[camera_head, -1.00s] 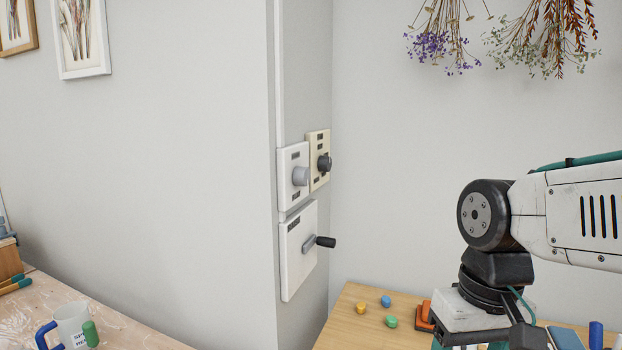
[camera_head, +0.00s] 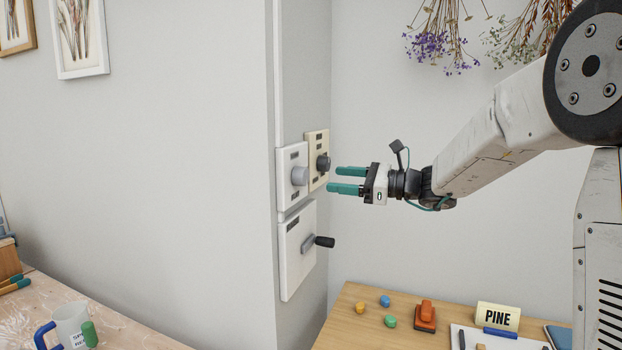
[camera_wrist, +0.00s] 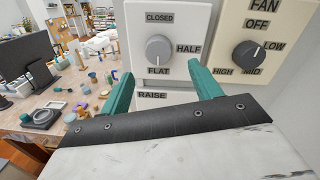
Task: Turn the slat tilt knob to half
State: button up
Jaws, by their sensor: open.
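The slat tilt knob (camera_head: 300,176) is a light grey round knob on a white plate (camera_head: 286,160) on the wall column. In the wrist view the knob (camera_wrist: 158,48) sits between the labels CLOSED above, HALF at right and FLAT below. A pale mark on it seems to lie toward FLAT, but it is small. My gripper (camera_head: 347,180) is open and empty, its teal fingers pointing left toward the panels. In the wrist view the gripper (camera_wrist: 161,73) has one finger on each side below the knob, apart from it.
A cream FAN panel with a dark knob (camera_head: 324,163) is just right of the slat plate. A lower white panel carries a crank with a black handle (camera_head: 325,242). A wooden table (camera_head: 365,325) with small coloured pieces, a stamp and a PINE sign (camera_head: 498,317) stands below.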

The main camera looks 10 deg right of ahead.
aim_at(307, 177)
jog(key=x, duration=0.7)
jog(key=shift+w+a+f, duration=0.1)
jog(key=shift+w+a, duration=0.05)
jog(key=shift+a, duration=0.25)
jog(key=c, duration=1)
